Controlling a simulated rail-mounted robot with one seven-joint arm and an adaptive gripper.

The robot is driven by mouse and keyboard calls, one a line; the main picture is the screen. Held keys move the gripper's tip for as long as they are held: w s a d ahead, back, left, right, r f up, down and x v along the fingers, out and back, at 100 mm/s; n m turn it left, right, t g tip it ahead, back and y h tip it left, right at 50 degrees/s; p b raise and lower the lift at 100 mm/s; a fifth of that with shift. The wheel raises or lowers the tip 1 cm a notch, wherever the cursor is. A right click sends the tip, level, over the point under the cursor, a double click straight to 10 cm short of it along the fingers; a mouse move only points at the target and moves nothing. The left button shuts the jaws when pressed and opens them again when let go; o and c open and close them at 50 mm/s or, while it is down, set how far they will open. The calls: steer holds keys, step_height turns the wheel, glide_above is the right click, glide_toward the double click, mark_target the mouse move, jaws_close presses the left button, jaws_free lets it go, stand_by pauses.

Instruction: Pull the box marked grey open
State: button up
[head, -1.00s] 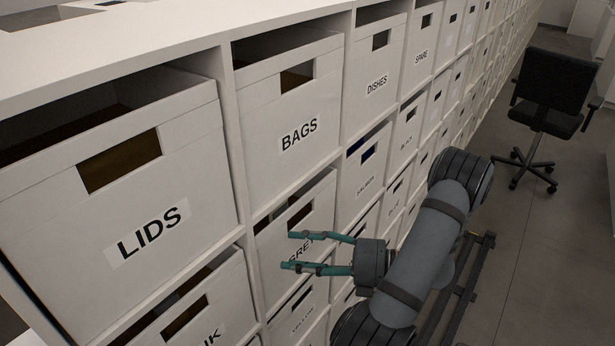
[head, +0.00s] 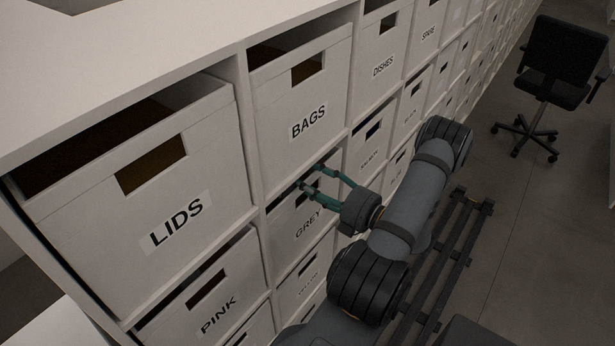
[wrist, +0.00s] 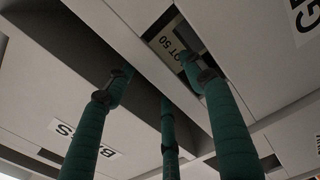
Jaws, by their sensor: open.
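The box marked GREY (head: 306,240) is a white box in the second row, under the BAGS box. It sits in its shelf opening with its front about level with its neighbours. My gripper (head: 311,179) is open at its upper front, its teal fingers spread and empty. In the wrist view, the box front (wrist: 245,55) is upside down and one fingertip is at or in its hand slot (wrist: 176,42), where a tag reading "LOT 50" shows. The other fingers (wrist: 145,88) reach towards the dark gap above the box. I cannot tell whether any finger touches it.
Boxes marked LIDS (head: 135,235), BAGS (head: 300,95), DISHES (head: 378,45) and PINK (head: 205,295) surround it in the white shelving (head: 130,65). A black office chair (head: 555,80) stands at the right. Open floor (head: 520,230) lies in front of the shelving.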

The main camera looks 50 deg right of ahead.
steer(key=shift+w, duration=0.4)
steer(key=shift+c, duration=0.2)
jaws_close()
stand_by(0.4)
